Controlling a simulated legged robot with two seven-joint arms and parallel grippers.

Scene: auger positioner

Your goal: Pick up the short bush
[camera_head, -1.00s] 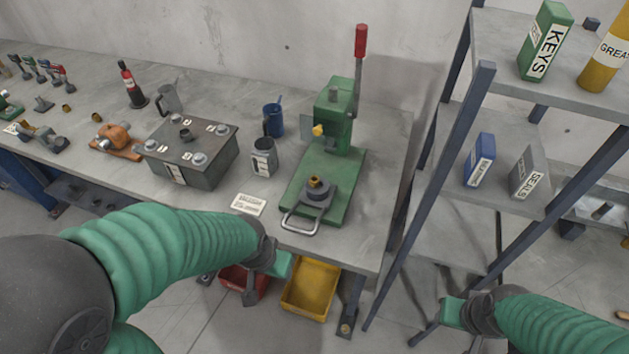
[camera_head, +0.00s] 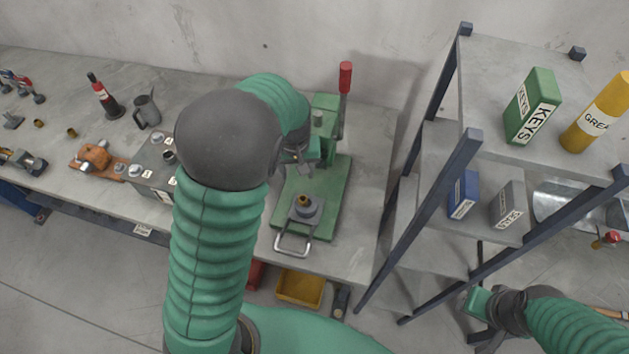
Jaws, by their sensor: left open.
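Two small brass bushes lie on the left of the bench, one (camera_head: 71,132) nearer the orange tool and one (camera_head: 38,123) further left. A third brass bush (camera_head: 303,200) sits upright in the dark holder on the green press (camera_head: 333,190). I cannot tell from their size which is the short one. My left gripper (camera_head: 303,166) is open and appears empty, beside the press column and above and behind the third bush in the picture. My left arm hides part of the bench. My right gripper (camera_head: 480,318) is low at the right, far from the bushes; its jaws are unclear.
The press has a red-handled lever (camera_head: 345,78) and a front metal handle (camera_head: 292,245). A dark metal box (camera_head: 148,178) stands left of my arm, near an orange tool (camera_head: 95,156). A shelf rack (camera_head: 440,205) stands right. A yellow bin (camera_head: 300,288) is below the bench.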

